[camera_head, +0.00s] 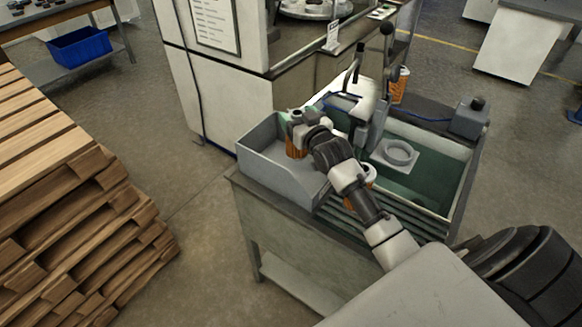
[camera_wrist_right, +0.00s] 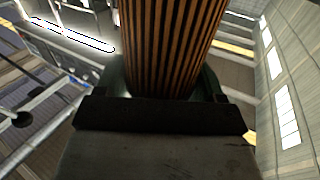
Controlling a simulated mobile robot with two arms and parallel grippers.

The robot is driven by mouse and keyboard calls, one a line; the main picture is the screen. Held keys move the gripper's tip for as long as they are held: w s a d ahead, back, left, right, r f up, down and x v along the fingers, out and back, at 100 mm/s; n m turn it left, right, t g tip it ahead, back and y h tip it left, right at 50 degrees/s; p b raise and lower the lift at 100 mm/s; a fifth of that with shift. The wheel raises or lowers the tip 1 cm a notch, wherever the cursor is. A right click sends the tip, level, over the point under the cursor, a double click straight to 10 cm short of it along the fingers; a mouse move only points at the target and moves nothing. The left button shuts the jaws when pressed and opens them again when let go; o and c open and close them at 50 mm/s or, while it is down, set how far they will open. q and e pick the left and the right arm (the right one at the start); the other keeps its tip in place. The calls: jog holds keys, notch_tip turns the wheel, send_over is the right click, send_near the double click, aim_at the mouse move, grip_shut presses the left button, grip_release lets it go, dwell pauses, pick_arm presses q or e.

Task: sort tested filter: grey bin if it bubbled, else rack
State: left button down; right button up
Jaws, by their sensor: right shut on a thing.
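My right gripper (camera_head: 302,120) is shut on an orange pleated filter (camera_head: 296,147), which shows upright over the grey bin (camera_head: 278,183). I cannot tell whether the filter touches the bin's floor. In the right wrist view the filter (camera_wrist_right: 172,45) fills the top middle, between the fingers. Another orange and white filter (camera_head: 368,174) stands partly hidden behind my right arm, near the slatted rack (camera_head: 345,212). A further orange filter (camera_head: 399,84) is at the back of the bench. My left gripper is not in view.
A green water tank (camera_head: 425,185) with a white ring fixture (camera_head: 397,153) takes up the bench's right side. A lever press (camera_head: 360,98) stands behind the bin. A grey box with a black knob (camera_head: 469,117) is at the right corner. Wooden pallets (camera_head: 70,200) are stacked left.

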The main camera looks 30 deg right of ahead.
jog(key=shift+s+f, duration=0.1)
jog(key=o, duration=1.3)
jog(key=shift+s+f, duration=0.15)
jog(key=shift+s, duration=0.35)
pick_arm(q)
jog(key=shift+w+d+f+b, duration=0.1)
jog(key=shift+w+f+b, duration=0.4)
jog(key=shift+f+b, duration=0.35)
pick_arm(e)
jog(key=s, duration=0.9)
jog(key=shift+s+a, duration=0.4)
jog(key=shift+a, duration=0.05)
